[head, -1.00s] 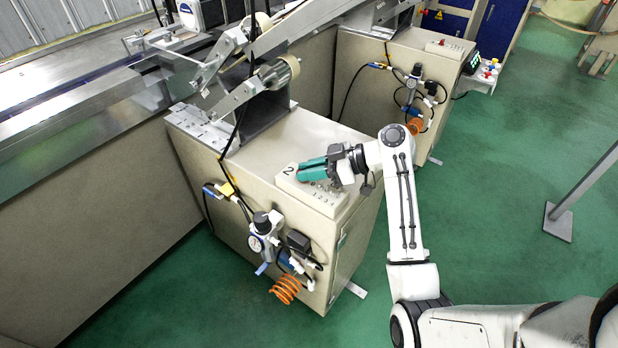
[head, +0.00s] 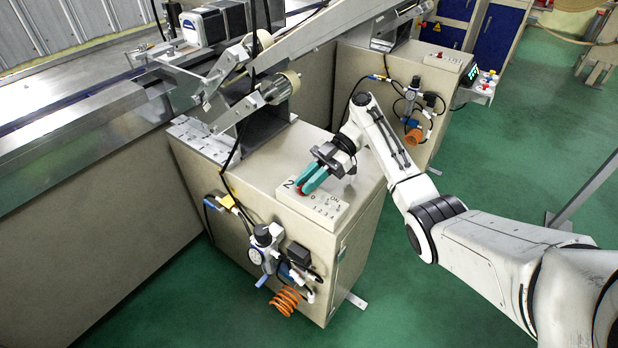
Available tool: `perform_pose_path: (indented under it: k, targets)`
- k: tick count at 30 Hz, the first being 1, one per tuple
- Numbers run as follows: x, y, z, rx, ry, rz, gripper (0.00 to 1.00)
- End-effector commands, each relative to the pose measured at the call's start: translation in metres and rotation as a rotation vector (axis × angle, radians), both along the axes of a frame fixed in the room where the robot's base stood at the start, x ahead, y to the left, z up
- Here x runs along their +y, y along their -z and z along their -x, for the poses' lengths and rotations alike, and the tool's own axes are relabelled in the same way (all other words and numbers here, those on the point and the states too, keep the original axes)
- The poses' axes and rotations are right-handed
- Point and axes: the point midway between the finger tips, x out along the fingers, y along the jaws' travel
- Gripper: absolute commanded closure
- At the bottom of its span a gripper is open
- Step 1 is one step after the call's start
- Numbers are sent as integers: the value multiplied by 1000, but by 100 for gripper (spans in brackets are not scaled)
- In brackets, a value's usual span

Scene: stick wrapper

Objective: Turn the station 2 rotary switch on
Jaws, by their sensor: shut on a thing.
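The station 2 switch box (head: 328,214) is a pale panel on top of the near cabinet. It is marked with a large 2, and 0, ON and small numbers are printed on it. My gripper (head: 305,187) comes in from the back right, its teal fingers pointing down and left at the box. The fingers are shut on the red rotary switch (head: 301,187), near the 2 mark. Only a little red shows between the fingertips, and the knob's exact angle is hidden.
The near cabinet (head: 278,235) carries a regulator (head: 264,245), hoses and an orange coil (head: 286,299) on its front. A second cabinet (head: 375,70) with a similar box (head: 443,61) stands behind. Rollers and a slanted rail are left of my arm. Green floor is open at right.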

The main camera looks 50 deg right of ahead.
Motion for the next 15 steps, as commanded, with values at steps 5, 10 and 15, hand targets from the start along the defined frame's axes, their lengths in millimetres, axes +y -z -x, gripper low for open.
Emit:
perform_pose_path:
  k: [5,10,15]
  targets:
    - [-1,0,-1,3,-89,1,100]
    - [0,1,-2,3,-145,0,100]
    - [0,1,-3,1,-175,0,100]
